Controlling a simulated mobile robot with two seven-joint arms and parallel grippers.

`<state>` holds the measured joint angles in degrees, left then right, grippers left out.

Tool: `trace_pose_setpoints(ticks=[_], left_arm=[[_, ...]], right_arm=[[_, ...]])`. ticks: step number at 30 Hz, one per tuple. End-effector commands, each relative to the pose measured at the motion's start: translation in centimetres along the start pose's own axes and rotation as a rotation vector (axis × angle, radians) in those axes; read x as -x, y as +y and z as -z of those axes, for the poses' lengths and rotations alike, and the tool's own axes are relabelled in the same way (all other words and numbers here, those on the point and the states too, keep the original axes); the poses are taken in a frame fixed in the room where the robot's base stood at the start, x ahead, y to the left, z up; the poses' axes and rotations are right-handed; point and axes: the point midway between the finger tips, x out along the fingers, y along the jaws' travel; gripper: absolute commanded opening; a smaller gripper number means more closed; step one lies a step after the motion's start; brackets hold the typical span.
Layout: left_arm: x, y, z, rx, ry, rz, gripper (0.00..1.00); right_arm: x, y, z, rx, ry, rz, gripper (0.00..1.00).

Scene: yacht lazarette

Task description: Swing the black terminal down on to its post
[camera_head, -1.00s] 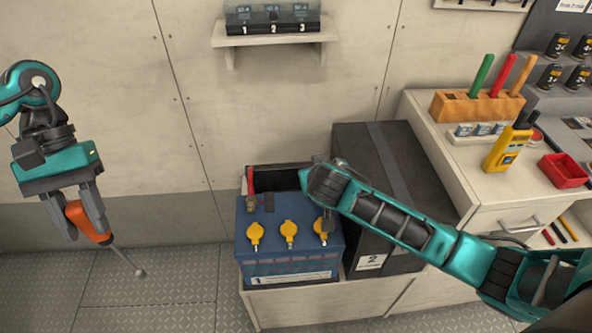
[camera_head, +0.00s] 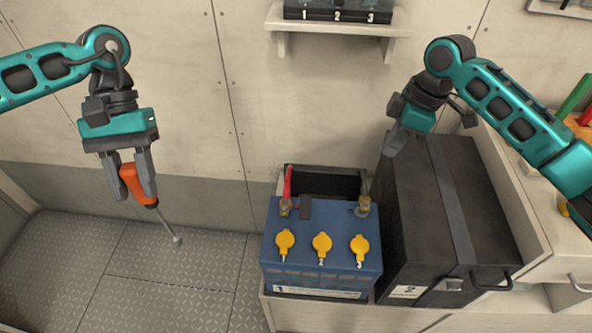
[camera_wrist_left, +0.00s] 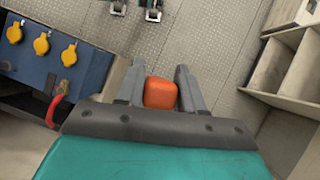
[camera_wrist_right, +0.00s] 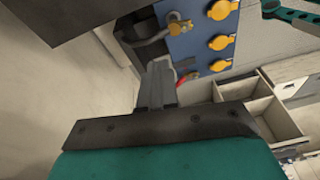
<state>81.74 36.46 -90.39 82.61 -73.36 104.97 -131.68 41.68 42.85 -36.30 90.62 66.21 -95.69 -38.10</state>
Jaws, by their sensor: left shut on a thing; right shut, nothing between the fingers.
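The blue battery (camera_head: 322,282) stands on a pale base. The black terminal, a brass-coloured clamp (camera_head: 363,207) on a dark cable (camera_head: 366,184), is down at the battery's back right corner, apparently on its post; I cannot tell how deep it sits. The right wrist view also shows the clamp (camera_wrist_right: 178,27). The red-cable terminal (camera_head: 286,206) is at the back left corner. My right gripper (camera_head: 391,151) is shut and empty, above the black box, up and right of the clamp. My left gripper (camera_head: 138,192) is shut on an orange-handled tool (camera_head: 133,182), left of the battery.
A large black box (camera_head: 442,215) with a strap stands right against the battery's side. A wall shelf (camera_head: 340,27) hangs above. A drawer cabinet (camera_head: 543,270) is at the right. Three yellow caps (camera_head: 322,243) are on the battery. The metal floor (camera_head: 110,270) at left is clear.

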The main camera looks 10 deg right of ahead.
Motion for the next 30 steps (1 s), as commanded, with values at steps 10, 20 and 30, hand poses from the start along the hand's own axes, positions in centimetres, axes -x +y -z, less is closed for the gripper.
trace_pose_setpoints(ticks=[10, 20, 30], left_arm=[[-0.4, 0.0, 0.2, 0.000, 0.000, 0.000, 0.01], [-1.1, 0.0, 0.7, 0.000, 0.000, 0.000, 0.01], [-1.6, 0.0, 0.9, 0.000, 0.000, 0.000, 0.01]], right_arm=[[0.9, -0.9, 0.3, 0.158, 0.057, 0.086, 0.00], [-5.8, -1.5, 0.6, 0.154, 0.056, 0.086, 0.00], [-11.0, -2.3, -0.1, 0.154, 0.055, 0.083, 0.00]])
